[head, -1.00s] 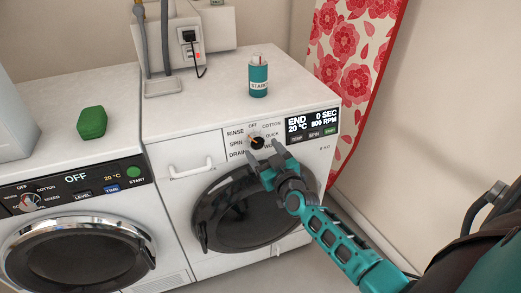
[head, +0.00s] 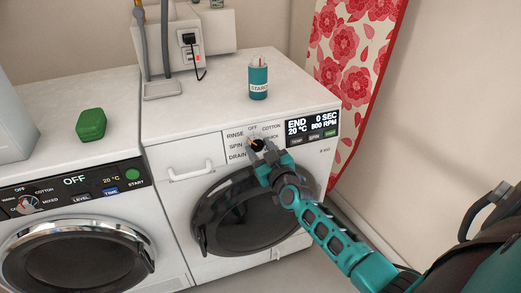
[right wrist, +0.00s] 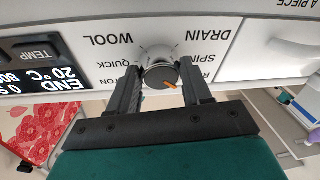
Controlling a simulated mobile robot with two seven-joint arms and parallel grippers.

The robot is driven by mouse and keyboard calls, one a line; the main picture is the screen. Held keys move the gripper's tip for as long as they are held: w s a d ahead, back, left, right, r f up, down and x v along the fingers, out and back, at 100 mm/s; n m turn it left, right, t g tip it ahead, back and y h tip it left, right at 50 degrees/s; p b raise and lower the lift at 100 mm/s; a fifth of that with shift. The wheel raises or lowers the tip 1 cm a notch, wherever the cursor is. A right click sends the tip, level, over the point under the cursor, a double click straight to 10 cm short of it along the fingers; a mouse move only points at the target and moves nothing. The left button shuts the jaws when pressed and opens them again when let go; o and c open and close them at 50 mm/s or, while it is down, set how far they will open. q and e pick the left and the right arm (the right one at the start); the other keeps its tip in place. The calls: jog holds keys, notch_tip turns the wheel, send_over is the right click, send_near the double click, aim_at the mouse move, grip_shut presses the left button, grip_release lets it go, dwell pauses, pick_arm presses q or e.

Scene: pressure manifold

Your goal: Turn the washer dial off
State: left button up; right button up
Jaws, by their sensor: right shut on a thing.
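The washer dial (head: 256,143) is a round knob on the right-hand white washer's panel, ringed by labels such as OFF, COTTON, RINSE, SPIN and DRAIN. In the right wrist view, which is upside down, the dial (right wrist: 157,73) has a dark face with an orange mark toward its lower right, on the RINSE and SPIN side. My right gripper (head: 262,147) is at the panel. Its two dark fingers in the right wrist view (right wrist: 160,80) stand on either side of the dial and are shut on it. The OFF label is hidden there. My left gripper is out of view.
The washer's display (head: 312,125) reads END, 0 SEC. A teal starch can (head: 258,78) stands on its top. The neighbouring washer (head: 75,222) has its own dial (head: 28,203), and a green object (head: 91,124) lies on top. A floral cloth (head: 355,70) hangs at right.

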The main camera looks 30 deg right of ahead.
jog(key=shift+c, duration=1.4)
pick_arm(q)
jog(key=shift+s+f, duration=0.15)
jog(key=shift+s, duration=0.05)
